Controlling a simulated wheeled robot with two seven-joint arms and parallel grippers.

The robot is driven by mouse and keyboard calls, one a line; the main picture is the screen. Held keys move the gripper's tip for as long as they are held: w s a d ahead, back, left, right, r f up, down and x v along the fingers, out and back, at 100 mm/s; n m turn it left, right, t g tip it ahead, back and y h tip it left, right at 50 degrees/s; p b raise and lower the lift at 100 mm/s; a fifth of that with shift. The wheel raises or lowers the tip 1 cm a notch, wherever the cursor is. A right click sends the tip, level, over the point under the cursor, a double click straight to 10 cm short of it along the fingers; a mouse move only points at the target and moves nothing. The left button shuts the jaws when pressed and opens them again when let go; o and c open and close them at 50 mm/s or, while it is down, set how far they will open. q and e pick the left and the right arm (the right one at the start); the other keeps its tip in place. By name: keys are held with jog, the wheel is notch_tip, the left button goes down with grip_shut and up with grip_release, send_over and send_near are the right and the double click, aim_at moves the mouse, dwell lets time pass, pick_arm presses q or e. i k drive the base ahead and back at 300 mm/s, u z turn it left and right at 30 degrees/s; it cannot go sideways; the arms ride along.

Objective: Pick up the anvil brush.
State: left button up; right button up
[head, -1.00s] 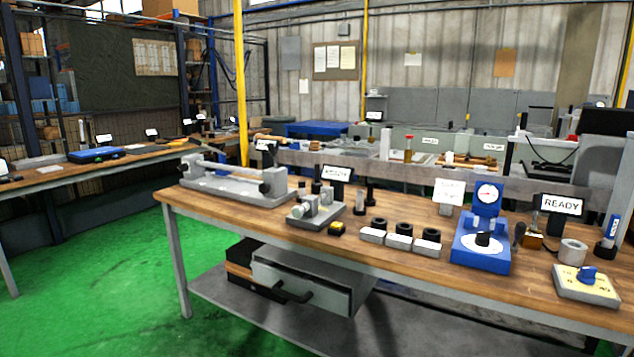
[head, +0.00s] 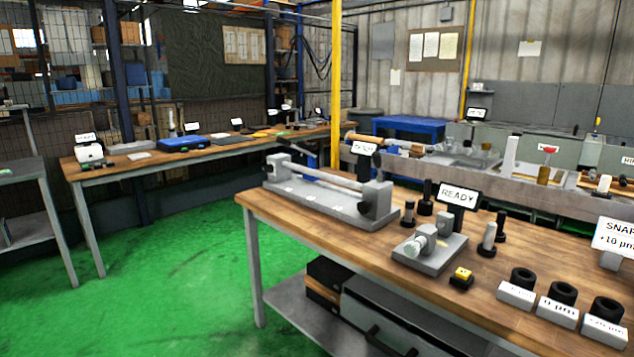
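I cannot make out the anvil brush for certain in this view. Several small upright dark pieces stand near the READY sign (head: 458,197), among them a black post (head: 426,200) and a grey cylinder on a black foot (head: 488,238). They are too small to tell more. Neither of my grippers is in view.
The wooden workbench (head: 480,284) fills the right. It bears a long grey bar fixture (head: 326,198), a small grey device (head: 428,250), a yellow-topped black block (head: 461,278) and black rings (head: 563,292). Green floor (head: 180,285) lies open at left, before another bench (head: 125,165).

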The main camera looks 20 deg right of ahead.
aim_at(428, 181)
jog(key=u, duration=0.1)
jog(key=i, duration=1.9)
jog(key=z, duration=0.65)
